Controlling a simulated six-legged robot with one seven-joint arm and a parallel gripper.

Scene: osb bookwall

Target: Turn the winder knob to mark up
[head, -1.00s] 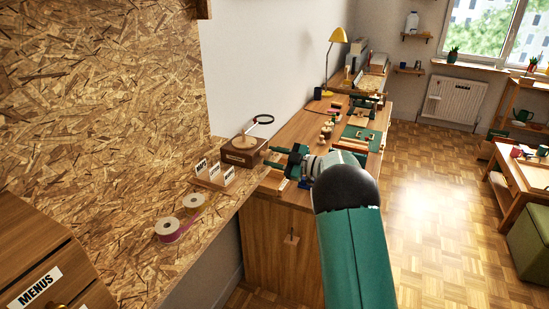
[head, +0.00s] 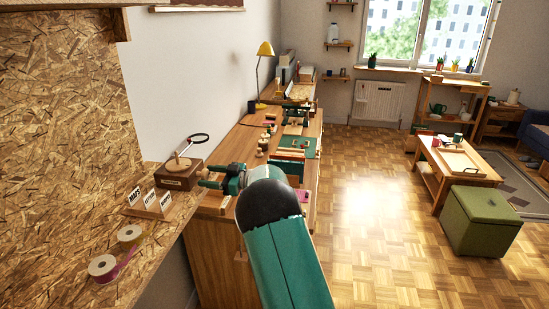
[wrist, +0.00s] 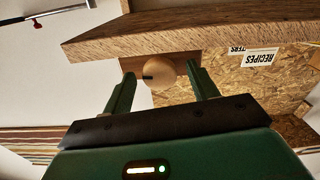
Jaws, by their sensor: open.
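A round pale wooden knob (wrist: 162,72) with a short dark mark shows in the wrist view, fixed to a wooden block (wrist: 185,62). The dark mark is at the knob's left side in that view. The knob is not seen in the head view.
A card holder (head: 150,203) with upright labels stands left of the box, and two ribbon rolls (head: 103,267) lie nearer. A dark ring on a stem (head: 194,141) rises above the box.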

